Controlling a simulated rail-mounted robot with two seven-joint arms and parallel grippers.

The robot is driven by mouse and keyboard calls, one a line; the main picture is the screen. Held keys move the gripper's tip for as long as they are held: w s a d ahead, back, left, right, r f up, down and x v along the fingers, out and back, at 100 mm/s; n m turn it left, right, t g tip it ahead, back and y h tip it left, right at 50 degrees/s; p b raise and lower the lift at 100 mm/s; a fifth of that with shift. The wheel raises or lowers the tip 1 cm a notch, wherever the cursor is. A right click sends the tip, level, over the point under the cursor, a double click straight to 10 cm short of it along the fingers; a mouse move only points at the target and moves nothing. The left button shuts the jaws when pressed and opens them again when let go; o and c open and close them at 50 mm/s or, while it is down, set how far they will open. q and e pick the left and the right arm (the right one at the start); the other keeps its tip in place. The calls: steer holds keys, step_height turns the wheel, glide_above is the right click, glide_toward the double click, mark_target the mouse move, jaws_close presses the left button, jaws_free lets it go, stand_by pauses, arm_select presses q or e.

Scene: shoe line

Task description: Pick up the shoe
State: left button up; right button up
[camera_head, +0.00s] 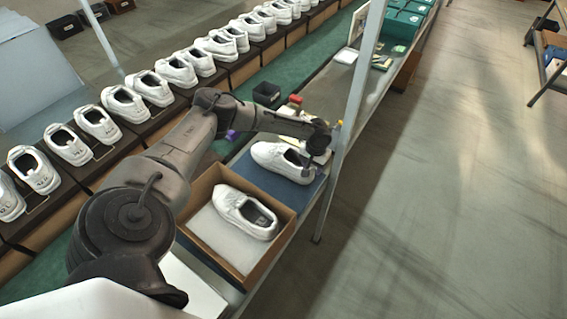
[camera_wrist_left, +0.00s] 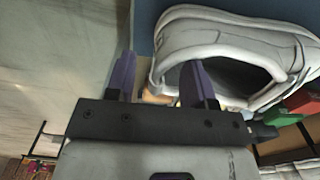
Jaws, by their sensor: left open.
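A white shoe (camera_head: 275,158) lies on a blue mat (camera_head: 250,178) on the bench, its opening toward the right. My left gripper (camera_head: 315,158) is at the heel end of this shoe. In the left wrist view the shoe (camera_wrist_left: 225,30) fills the upper right. There my left gripper (camera_wrist_left: 158,68) is open, with two purple fingers. One finger overlaps the shoe's opening and the other is outside, beside the heel edge; contact cannot be told. A second white shoe (camera_head: 240,205) sits in an open cardboard box (camera_head: 283,237) nearer to me. My right gripper is not in view.
A long row of white shoes (camera_head: 155,88) stands on a dark rack along the left. A small black bin (camera_head: 266,94) is behind my arm. A metal post (camera_head: 353,105) rises close to the left gripper. Green boxes (camera_head: 400,25) stand at the far end. Open floor (camera_head: 450,200) lies right.

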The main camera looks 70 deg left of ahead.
arm_select(q)
steer(key=shift+f, duration=1)
steer(key=shift+c, duration=0.2)
jaws_close()
